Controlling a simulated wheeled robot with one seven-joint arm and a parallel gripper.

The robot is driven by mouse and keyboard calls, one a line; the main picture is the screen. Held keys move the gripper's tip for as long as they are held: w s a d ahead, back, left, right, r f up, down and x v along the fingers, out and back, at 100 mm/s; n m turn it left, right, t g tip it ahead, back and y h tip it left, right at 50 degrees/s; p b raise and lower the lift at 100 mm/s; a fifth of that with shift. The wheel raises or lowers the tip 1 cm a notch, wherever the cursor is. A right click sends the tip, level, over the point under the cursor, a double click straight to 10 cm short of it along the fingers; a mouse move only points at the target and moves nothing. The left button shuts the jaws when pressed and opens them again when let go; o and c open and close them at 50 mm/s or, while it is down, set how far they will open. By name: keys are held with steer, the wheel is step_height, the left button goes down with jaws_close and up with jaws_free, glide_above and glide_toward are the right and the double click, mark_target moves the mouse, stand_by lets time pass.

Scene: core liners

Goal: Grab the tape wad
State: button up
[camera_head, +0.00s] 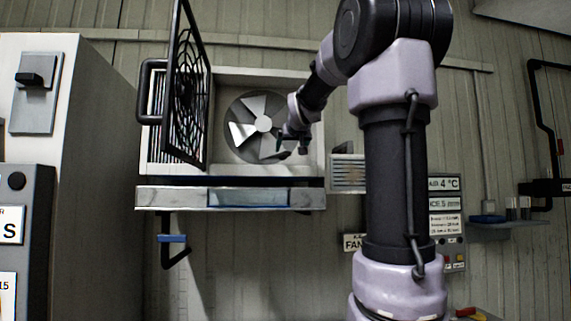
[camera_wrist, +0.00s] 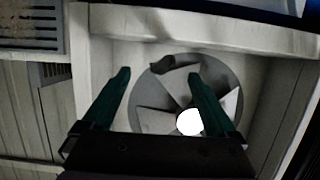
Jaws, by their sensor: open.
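A small dark, crumpled lump, which looks like the tape wad (camera_head: 283,155), lies at the lower right edge of the round fan (camera_head: 245,133) in the head view. In the wrist view the wad (camera_wrist: 176,62) shows at the upper edge of the fan, beyond my fingertips and between their lines, closer to the right finger. My gripper (camera_head: 291,146) is in front of the fan opening. Its two green fingers (camera_wrist: 159,75) are spread with nothing between them. I cannot tell how far the wad is from the fingertips in depth.
The fan sits in a pale open housing (camera_head: 230,76) with side walls and a lower ledge (camera_head: 170,197). A black grille door (camera_head: 187,90) stands swung open at the left. A vented box (camera_head: 347,173) is at the right. A tall cabinet (camera_head: 100,150) stands far left.

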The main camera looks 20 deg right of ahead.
mark_target(286, 158)
steer(key=x, duration=0.4)
steer(key=shift+a+x, duration=0.15)
steer(key=shift+x, duration=1.25)
steer(key=shift+a+x, duration=0.1)
steer(key=shift+x, duration=1.3)
steer(key=shift+f, duration=0.15)
steer(key=c, duration=1.4)
